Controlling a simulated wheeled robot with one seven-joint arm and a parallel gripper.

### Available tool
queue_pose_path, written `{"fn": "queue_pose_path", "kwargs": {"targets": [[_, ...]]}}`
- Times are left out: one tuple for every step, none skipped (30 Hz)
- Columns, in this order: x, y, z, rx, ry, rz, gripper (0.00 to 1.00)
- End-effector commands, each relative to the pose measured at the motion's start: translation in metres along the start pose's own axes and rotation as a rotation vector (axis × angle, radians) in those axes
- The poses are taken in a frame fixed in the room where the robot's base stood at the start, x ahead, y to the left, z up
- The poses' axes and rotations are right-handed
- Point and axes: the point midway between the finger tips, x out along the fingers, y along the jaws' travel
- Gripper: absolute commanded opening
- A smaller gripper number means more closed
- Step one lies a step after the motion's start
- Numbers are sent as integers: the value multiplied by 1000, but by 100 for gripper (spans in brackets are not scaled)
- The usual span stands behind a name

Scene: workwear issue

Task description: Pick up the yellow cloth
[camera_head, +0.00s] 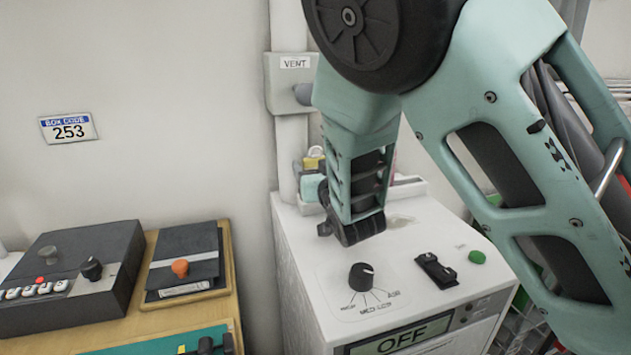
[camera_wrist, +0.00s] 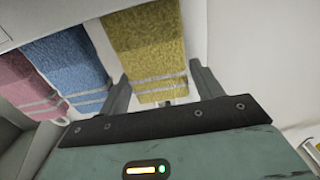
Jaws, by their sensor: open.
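The yellow cloth (camera_wrist: 148,45) hangs in the middle of the wrist view. It has a rough, towel-like texture and pale stripes near its lower end. My gripper (camera_wrist: 160,72) is open, with one finger at each side of the cloth's striped end. The cloth appears between the fingers in the picture, and I cannot tell how deep it sits between them. No clear contact shows.
A blue cloth (camera_wrist: 66,68) and a pink cloth (camera_wrist: 22,85) hang left of the yellow one. In the head view a white cabinet (camera_head: 308,240) with a dial (camera_head: 361,276) stands below my arm. A wooden bench with dark boxes (camera_head: 75,275) is at left.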

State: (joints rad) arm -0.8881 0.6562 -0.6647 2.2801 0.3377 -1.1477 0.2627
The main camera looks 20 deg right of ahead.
Motion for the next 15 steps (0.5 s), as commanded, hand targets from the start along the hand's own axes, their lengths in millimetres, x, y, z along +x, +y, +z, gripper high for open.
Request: {"fn": "queue_pose_path", "kwargs": {"targets": [[3, 0, 0, -1, 0, 1, 65], [4, 0, 0, -1, 1, 1, 65], [5, 0, 0, -1, 1, 1, 65], [6, 0, 0, 0, 1, 1, 65], [5, 0, 0, 0, 0, 1, 65], [5, 0, 0, 0, 0, 1, 65], [5, 0, 0, 0, 0, 1, 65], [5, 0, 0, 0, 0, 1, 65], [5, 0, 0, 0, 0, 0, 60], [5, 0, 0, 0, 0, 0, 52], [5, 0, 0, 0, 0, 0, 43], [5, 0, 0, 0, 0, 1, 36], [5, 0, 0, 0, 0, 0, 36], [5, 0, 0, 0, 0, 0, 36], [5, 0, 0, 0, 0, 1, 36]]}}
